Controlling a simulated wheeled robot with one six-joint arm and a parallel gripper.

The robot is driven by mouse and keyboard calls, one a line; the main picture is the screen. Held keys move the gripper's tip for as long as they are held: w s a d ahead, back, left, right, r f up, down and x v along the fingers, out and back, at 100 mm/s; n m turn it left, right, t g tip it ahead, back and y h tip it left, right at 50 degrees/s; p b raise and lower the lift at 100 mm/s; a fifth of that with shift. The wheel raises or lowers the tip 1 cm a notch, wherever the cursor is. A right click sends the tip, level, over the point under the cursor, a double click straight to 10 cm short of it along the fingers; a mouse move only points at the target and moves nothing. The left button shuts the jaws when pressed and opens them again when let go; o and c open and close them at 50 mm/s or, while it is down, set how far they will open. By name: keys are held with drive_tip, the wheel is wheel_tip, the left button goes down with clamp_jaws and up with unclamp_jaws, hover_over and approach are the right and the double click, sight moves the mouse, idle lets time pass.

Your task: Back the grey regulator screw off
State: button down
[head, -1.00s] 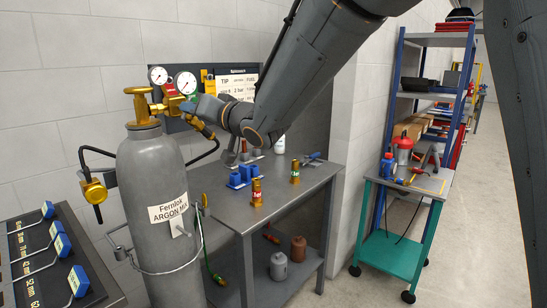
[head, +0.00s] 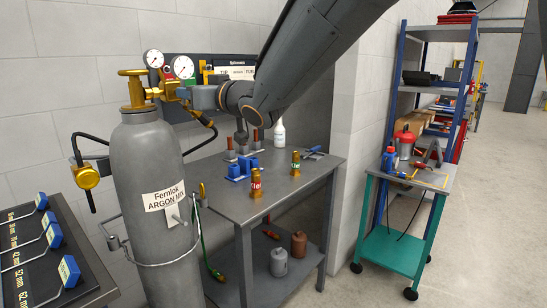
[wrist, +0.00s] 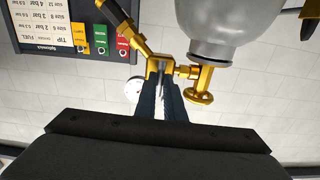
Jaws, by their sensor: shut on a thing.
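The grey gas cylinder (head: 150,180) stands at the left in the head view, with a brass valve handwheel (head: 134,73) on top. The brass regulator (head: 170,85) carries two white gauges (head: 183,67) beside the valve. My gripper (wrist: 161,66) is at the regulator body, its two dark fingers close together. They are shut on the grey regulator screw (wrist: 162,80), of which only a thin grey sliver shows between them. In the head view my gripper (head: 188,97) is seen side-on at the regulator, and the screw is hidden there.
A grey metal bench (head: 300,178) right of the cylinder bears brass pieces (head: 257,184) and a blue holder (head: 241,170). A dark hose (head: 200,149) runs beside the regulator. A teal cart (head: 393,250) stands at the right, with open floor beyond.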

drive_tip(key=shift+f+n+b, duration=0.1)
drive_tip(key=shift+n+b, duration=0.2)
drive_tip(key=shift+n, duration=0.5)
drive_tip(key=n+b, duration=0.3)
drive_tip(key=shift+n, duration=0.3)
drive_tip(key=c, duration=1.8)
unclamp_jaws()
drive_tip(key=shift+o, duration=0.2)
